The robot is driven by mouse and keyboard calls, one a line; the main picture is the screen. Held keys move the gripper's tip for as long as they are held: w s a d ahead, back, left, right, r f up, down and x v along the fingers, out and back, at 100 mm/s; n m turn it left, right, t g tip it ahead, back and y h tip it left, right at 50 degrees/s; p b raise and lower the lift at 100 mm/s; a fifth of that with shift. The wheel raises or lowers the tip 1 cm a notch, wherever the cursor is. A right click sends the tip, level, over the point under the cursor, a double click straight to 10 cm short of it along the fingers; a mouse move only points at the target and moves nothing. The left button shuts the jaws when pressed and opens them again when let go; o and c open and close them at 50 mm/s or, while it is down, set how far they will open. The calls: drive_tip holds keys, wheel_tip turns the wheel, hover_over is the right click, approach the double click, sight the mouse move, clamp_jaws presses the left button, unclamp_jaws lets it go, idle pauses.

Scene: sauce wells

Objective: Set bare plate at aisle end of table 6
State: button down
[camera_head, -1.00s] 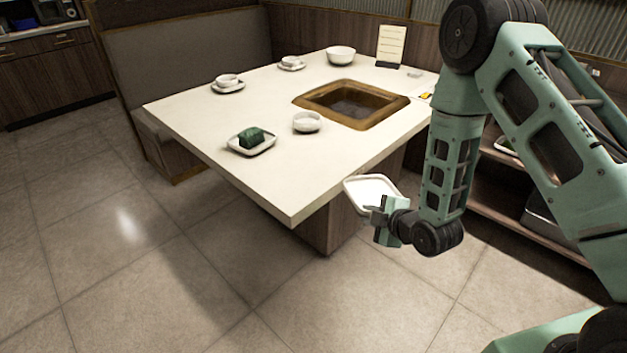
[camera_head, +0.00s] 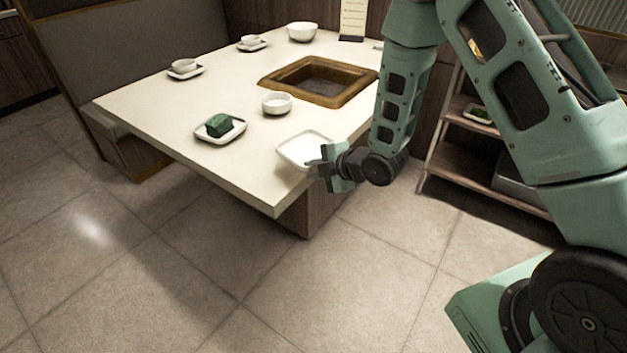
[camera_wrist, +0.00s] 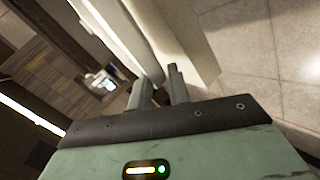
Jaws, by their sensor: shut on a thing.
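The bare plate (camera_head: 300,149) is white and square with rounded corners. My gripper (camera_head: 320,168) is shut on its near right edge and holds it out flat, nearly level, at the near right corner of the table (camera_head: 170,125). In the head view the plate overlaps the tabletop; I cannot tell whether it touches it. In the wrist view my gripper's fingers (camera_wrist: 160,92) meet the edge of a pale slab, the plate (camera_wrist: 122,40).
On the table are a plate with a dark green block (camera_head: 219,125), a white bowl (camera_head: 277,103), a brown-framed well (camera_head: 318,80), cups on saucers (camera_head: 184,67) and a larger bowl (camera_head: 301,31). A shelf rack (camera_head: 470,140) stands at right.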

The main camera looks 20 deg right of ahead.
drive_tip(key=shift+f, duration=2.2)
drive_tip(key=shift+f, duration=0.15)
drive_tip(key=c, duration=1.3)
unclamp_jaws()
